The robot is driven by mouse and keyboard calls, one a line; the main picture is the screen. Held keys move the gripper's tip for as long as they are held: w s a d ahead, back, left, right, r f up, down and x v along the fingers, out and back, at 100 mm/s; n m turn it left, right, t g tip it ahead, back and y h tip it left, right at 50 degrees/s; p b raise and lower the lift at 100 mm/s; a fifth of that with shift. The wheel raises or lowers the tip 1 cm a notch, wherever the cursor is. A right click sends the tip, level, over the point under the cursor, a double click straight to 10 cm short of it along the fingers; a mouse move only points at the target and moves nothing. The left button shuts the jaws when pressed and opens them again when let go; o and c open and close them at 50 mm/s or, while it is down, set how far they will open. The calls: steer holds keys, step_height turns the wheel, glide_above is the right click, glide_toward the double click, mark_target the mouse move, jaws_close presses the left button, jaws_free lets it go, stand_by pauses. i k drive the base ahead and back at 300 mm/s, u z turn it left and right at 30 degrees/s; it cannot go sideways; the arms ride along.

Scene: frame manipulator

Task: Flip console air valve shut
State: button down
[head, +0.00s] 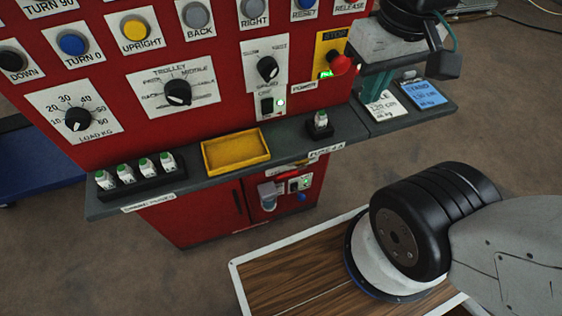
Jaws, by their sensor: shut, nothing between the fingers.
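The console (215,60) is a red panel with knobs and buttons above a grey shelf. On the red cabinet below the shelf is a small air unit with a clear bowl (268,195). A short red lever (288,175) lies roughly level above it, close under the shelf edge. It looks like the air valve handle, but its exact position is too small to tell. A small lit panel (300,184) and a blue knob (301,197) sit beside the bowl. A thick grey and black part of my arm fills the lower right. I see no gripper fingers.
A red stop button (341,64) sticks out. Grey and black equipment (390,40) stands at upper right. Brown floor lies between shelf and wooden deck (290,265).

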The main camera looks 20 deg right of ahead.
mark_target(296, 171)
steer(key=z, duration=1.4)
steer(key=k, duration=1.3)
steer(key=u, duration=1.75)
